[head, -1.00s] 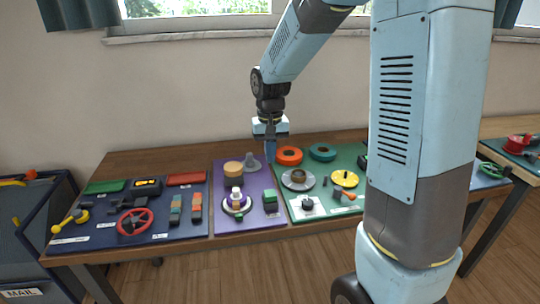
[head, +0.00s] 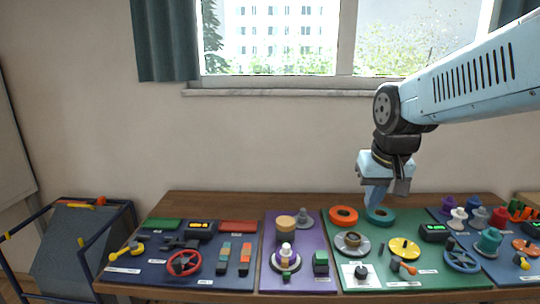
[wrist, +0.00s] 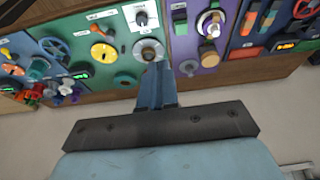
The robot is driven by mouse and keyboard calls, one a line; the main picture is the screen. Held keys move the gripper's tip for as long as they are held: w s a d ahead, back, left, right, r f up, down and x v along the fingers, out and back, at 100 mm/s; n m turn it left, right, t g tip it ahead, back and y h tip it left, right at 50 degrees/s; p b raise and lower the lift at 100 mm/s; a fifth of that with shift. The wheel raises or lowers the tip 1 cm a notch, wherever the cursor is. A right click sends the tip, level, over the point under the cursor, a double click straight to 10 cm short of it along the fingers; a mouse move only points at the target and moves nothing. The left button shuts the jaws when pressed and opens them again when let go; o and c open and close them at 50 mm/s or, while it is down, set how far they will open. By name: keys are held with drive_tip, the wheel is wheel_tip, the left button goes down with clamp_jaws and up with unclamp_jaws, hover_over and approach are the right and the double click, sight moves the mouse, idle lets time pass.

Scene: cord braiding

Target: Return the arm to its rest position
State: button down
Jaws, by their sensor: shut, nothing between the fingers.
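My gripper (head: 374,198) hangs at the end of my arm in the head view, fingers pointing down, over the back of the table near the teal ring (head: 380,215). It looks raised above the boards and touches nothing that I can make out. In the wrist view my gripper (wrist: 158,70) has its fingers together with nothing held, and the boards lie beyond the tips. My arm reaches in from the right of the head view, its forearm nearly level.
A wooden table (head: 210,204) carries a blue board (head: 153,281), a purple board (head: 304,243) and a green board (head: 430,281) with knobs, rings and wheels. A dark cart (head: 70,250) stands at left. The wall space left of my arm is clear.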

drive_tip(key=s+d+r+t, duration=0.1)
drive_tip(key=s+d+r, duration=0.1)
drive_tip(key=s, duration=0.6)
drive_tip(key=shift+s+r+t, duration=0.15)
drive_tip(key=shift+s+t, duration=0.1)
drive_tip(key=shift+t, duration=0.15)
idle(1.2)
